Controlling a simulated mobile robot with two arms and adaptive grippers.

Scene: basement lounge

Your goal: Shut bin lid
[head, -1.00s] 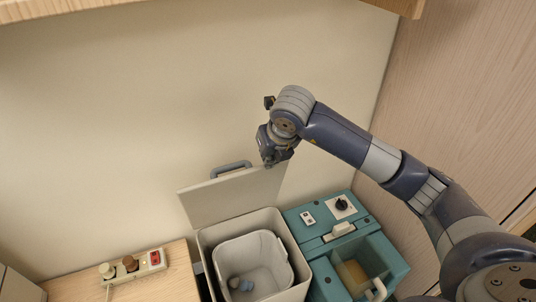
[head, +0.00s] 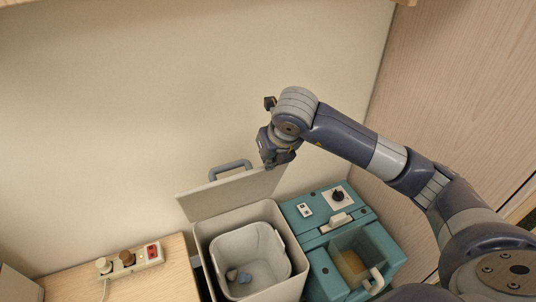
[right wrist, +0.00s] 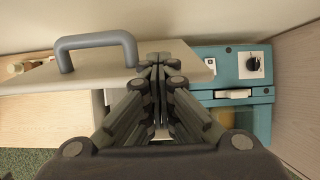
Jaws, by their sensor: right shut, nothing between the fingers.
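The bin (head: 203,240) is a pale box standing open, with a light inner bucket (head: 222,243) that holds a few small grey-blue items. Its lid (head: 232,194) is raised at the back and leans near the wall, with a grey handle (head: 230,169) on its upper edge. My right gripper (head: 270,165) is at the lid's upper right corner, close to its edge; I cannot tell if it touches. In the right wrist view the closed fingers (right wrist: 158,62) are beside the lid (right wrist: 110,76), right of the handle (right wrist: 97,40). My left gripper is not in view.
A teal machine (head: 318,242) with a knob and a clear container stands right of the bin. A wooden cabinet top (head: 150,280) with a power strip (head: 130,263) is at left. The wall is behind, and a wooden panel (head: 470,90) is at right.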

